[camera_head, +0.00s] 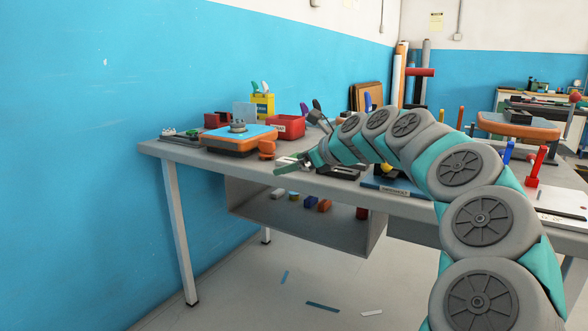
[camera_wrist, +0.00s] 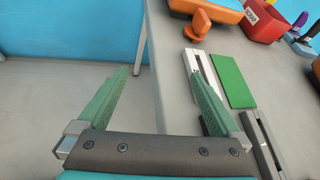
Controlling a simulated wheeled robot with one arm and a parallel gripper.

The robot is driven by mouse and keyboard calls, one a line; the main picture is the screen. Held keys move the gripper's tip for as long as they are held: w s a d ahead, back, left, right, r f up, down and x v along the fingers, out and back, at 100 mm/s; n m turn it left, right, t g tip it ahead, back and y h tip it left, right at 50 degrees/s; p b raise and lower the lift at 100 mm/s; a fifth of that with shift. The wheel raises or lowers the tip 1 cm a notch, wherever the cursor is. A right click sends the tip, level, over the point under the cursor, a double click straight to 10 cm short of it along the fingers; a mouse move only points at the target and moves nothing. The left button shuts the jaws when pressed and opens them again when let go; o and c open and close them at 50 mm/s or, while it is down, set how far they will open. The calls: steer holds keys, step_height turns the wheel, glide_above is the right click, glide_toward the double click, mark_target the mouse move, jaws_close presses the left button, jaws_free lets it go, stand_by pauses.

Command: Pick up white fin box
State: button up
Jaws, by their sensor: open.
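The white fin box (camera_wrist: 190,62), a long pale piece with a dark slot, lies on the grey table near its edge in the wrist view. My gripper (camera_wrist: 163,78) is open with its green fingers spread. The right finger overlaps the near part of the white fin box in the picture; the left finger is over the floor beyond the table edge. Nothing is between the fingers. In the head view my gripper (camera_head: 290,168) is at the table's front edge, and the fin box is hard to make out there.
A green flat plate (camera_wrist: 231,80) lies right of the white fin box, with a dark grey slotted piece (camera_wrist: 263,140) nearer me. An orange clamp-like part (camera_wrist: 199,22) stands beyond. A red bin (camera_head: 285,127) and an orange-blue board (camera_head: 240,142) are farther back. Floor lies left of the table edge.

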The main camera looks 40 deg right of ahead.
steer(key=d+m, duration=0.1)
steer(key=d, duration=0.1)
steer(key=d+m+h, duration=0.1)
steer(key=d, duration=0.2)
steer(key=d+m, duration=0.2)
steer(key=shift+s+d+r+t+h, duration=0.15)
steer(key=shift+s+d+t+h, duration=0.15)
steer(key=shift+s+d+t, duration=0.1)
steer(key=x, duration=0.4)
steer(key=p+x, duration=0.1)
steer(key=x, duration=0.1)
steer(key=shift+a, duration=0.3)
steer(key=shift+w+d+f, duration=0.1)
steer(key=shift+w+f, duration=0.3)
steer(key=shift+w, duration=0.2)
jaws_close()
